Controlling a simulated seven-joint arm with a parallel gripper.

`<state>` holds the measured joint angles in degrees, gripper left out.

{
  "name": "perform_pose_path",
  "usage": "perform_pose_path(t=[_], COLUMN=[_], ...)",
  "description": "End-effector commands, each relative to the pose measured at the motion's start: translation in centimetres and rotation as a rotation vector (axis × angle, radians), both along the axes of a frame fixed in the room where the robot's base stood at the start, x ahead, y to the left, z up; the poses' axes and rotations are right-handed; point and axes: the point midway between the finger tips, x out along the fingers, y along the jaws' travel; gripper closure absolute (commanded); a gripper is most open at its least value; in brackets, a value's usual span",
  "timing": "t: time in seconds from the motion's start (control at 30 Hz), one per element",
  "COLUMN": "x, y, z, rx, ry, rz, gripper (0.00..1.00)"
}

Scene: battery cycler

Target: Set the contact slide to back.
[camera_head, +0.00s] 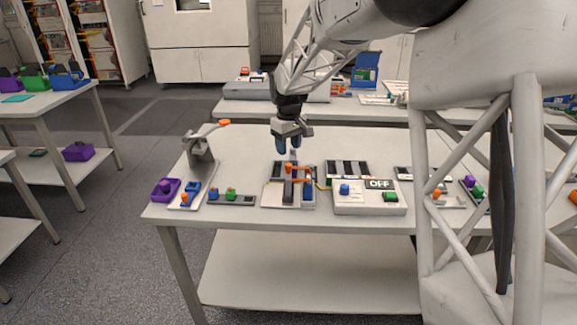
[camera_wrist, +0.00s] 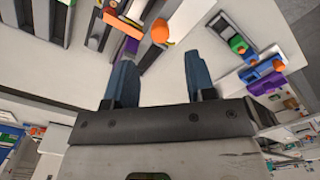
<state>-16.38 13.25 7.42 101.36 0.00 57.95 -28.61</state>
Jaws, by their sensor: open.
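My gripper (camera_head: 288,147) is open and empty above the far edge of a slide unit (camera_head: 270,199) in the middle of the bench. Its two blue fingers also show apart in the wrist view (camera_wrist: 159,62). The unit has a pale base, dark rails, blue parts and an orange crosspiece (camera_head: 297,169). I take this for the contact slide, but no label is readable. In the wrist view an orange round knob (camera_wrist: 160,31) and a small purple piece (camera_wrist: 131,45) lie just beyond the left finger. The finger partly hides that area.
Right of the unit stands a box (camera_head: 370,208) with an OFF display (camera_head: 379,184), a blue knob and a green switch. To the left are a purple bin (camera_head: 165,190), a small strip (camera_head: 232,199) and a stand with an orange-tipped lever (camera_head: 224,122).

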Motion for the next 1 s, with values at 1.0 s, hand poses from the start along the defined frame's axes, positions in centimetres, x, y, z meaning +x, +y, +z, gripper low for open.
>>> perform_pose_path(t=[1.0], x=[0.0], y=[0.0], z=[-7.6], rx=[0.0], ry=[0.0], rz=[0.0], gripper=[0.5])
